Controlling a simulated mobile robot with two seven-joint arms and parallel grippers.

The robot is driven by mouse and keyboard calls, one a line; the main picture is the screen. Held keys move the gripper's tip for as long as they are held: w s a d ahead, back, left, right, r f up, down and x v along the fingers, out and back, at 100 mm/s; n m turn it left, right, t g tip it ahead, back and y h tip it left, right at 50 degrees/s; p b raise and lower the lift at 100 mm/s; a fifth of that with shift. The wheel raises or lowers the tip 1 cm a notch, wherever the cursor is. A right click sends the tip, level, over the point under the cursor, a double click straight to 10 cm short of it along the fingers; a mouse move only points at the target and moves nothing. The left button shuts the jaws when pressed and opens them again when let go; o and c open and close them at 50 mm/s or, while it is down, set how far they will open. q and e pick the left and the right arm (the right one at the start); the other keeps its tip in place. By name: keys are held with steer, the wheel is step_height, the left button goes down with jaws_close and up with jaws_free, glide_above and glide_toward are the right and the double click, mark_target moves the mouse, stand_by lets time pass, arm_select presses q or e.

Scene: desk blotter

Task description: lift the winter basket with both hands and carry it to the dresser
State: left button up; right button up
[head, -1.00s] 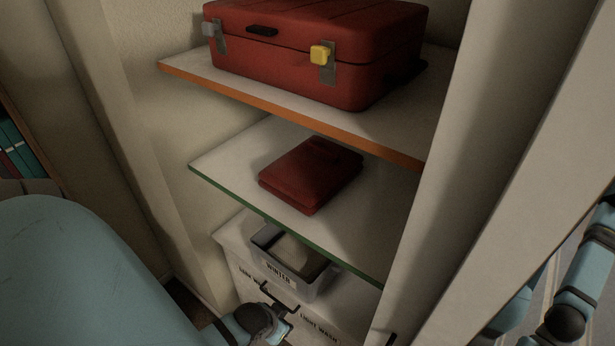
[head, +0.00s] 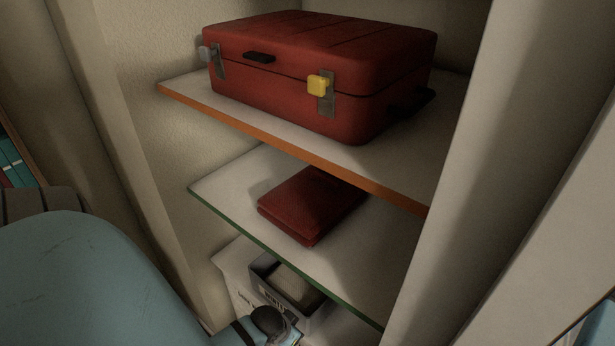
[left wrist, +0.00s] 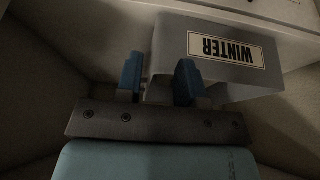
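The winter basket (head: 262,281) is a grey open-topped bin under the glass shelf, low in the closet. It holds something pale, and its front label is partly hidden by my left arm. In the left wrist view the basket (left wrist: 215,88) shows its WINTER label upside down. My left gripper (left wrist: 159,66) is open, its blue fingers apart at one end of the basket. One finger overlaps the basket's face and the other is outside its edge. I cannot tell whether they touch it. My right gripper is out of view. I see no dresser.
The basket stands on a white unit (head: 233,262). Above it, a green-edged shelf (head: 230,190) holds folded red cloth (head: 308,205). Higher, an orange-edged shelf (head: 190,92) holds a red suitcase (head: 315,70). A pale closet upright (head: 470,150) stands at right.

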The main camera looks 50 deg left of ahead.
mark_target(318, 310)
arm_select(q)
steer(key=w, duration=0.6)
steer(key=w+p, duration=0.1)
steer(key=w, duration=0.1)
steer(key=shift+w+a+r, duration=0.1)
steer(key=shift+w+a, duration=0.25)
steer(key=shift+w, duration=0.05)
steer(key=x, duration=0.4)
steer(key=shift+w, duration=0.4)
steer(key=shift+w+f, duration=0.15)
steer(key=shift+f, duration=0.4)
jaws_close()
